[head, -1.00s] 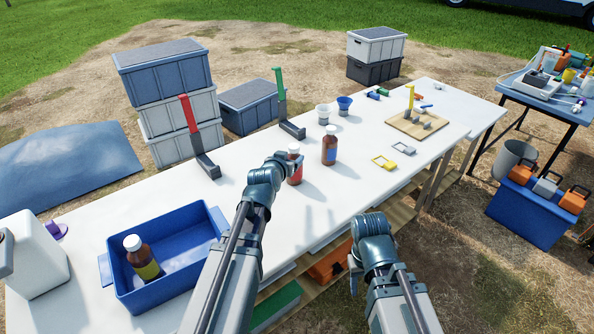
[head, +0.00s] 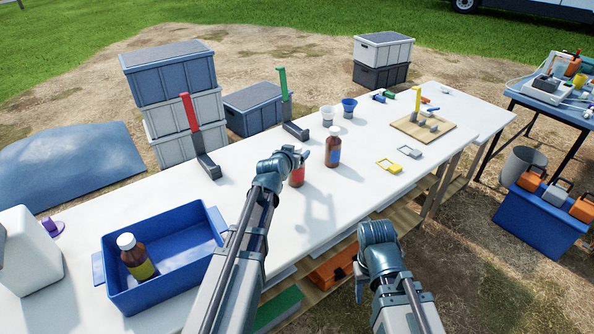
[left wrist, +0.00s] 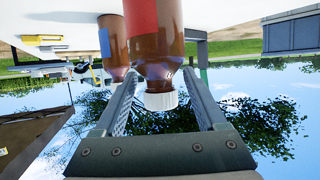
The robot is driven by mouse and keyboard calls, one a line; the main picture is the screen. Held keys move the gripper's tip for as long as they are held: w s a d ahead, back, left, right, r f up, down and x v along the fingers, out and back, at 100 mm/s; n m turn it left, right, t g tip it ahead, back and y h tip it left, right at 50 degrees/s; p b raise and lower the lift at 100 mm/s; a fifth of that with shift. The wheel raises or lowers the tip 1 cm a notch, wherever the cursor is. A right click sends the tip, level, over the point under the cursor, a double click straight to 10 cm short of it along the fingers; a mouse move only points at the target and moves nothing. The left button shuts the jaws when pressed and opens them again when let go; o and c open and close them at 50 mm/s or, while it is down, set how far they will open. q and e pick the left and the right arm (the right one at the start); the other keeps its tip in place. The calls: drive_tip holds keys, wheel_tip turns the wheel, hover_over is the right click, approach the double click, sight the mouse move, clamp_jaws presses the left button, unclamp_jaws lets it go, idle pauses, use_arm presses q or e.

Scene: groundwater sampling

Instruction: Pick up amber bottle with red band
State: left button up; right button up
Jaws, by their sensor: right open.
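The amber bottle with the red band (head: 297,177) stands on the white table, partly hidden by my left gripper (head: 299,157). In the left wrist view, which is upside down, the bottle (left wrist: 157,45) has a white cap and lies between the two fingers of my left gripper (left wrist: 160,82). The fingertips are close to both sides of its shoulder; I cannot tell whether they press on it. My right gripper (head: 360,285) hangs low in front of the table edge, mostly hidden behind its wrist, open and apart from the bottles.
An amber bottle with a blue label (head: 333,150) stands close to the right. A blue bin (head: 190,280) at left holds an amber bottle with a yellow band (head: 138,258). Red (head: 188,112) and green (head: 283,85) upright holders and two cups (head: 348,106) stand behind.

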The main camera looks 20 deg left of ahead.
use_arm(q)
clamp_jaws()
idle(1.3)
